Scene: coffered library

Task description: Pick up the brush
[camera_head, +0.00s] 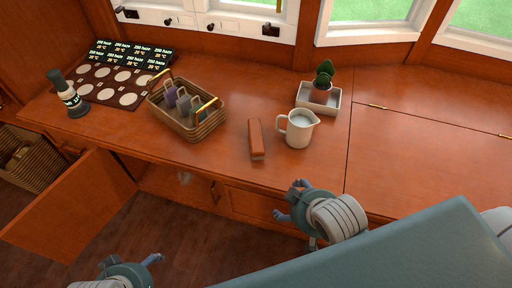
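The brush appears to be the narrow reddish-brown block (256,139) lying on the wooden counter, left of a white pitcher and apart from it. Its bristles cannot be made out. My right gripper (288,200) is open and empty, in front of the counter's front edge, below and right of the block in the picture. My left gripper (132,262) is at the bottom left, far from the block and partly cut off by the picture edge. Its fingers look spread, with nothing seen between them.
The pitcher (298,129) stands close right of the block. A wicker basket (203,124) with several items is to the left. A potted cactus (322,88) sits in a white tray (334,108) behind. A cabinet door (75,210) hangs open at the left. The counter's right side is clear.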

